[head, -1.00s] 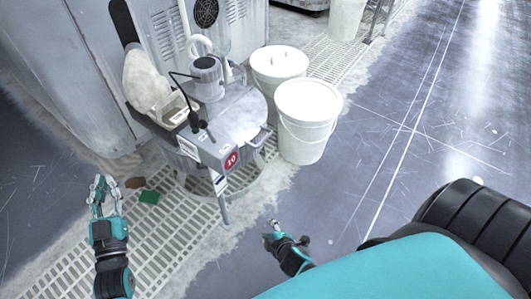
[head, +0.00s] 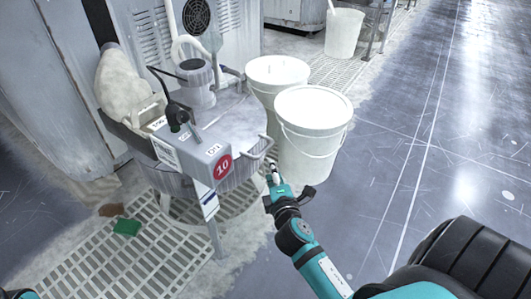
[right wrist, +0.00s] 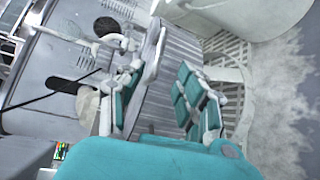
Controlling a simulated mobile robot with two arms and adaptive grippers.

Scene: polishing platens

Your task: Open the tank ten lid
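Tank ten is a round, pale polishing tank with a flat grey lid (head: 235,112) on top and a red "10" badge (head: 222,167) on its front box. The lid looks closed. A bar handle (head: 258,148) sticks out at the lid's right front edge. My right gripper (head: 272,170) is just below and right of this handle. In the right wrist view, its teal fingers (right wrist: 160,98) are apart, with the handle (right wrist: 153,52) close to the left finger; contact is unclear. Only a teal bit of my left arm shows at the head view's bottom left corner.
Two white lidded buckets (head: 313,140) (head: 277,72) stand close to the tank's right side. A green pad (head: 127,227) and a brown piece (head: 111,210) lie on the floor grating (head: 110,265). Open floor lies to the right.

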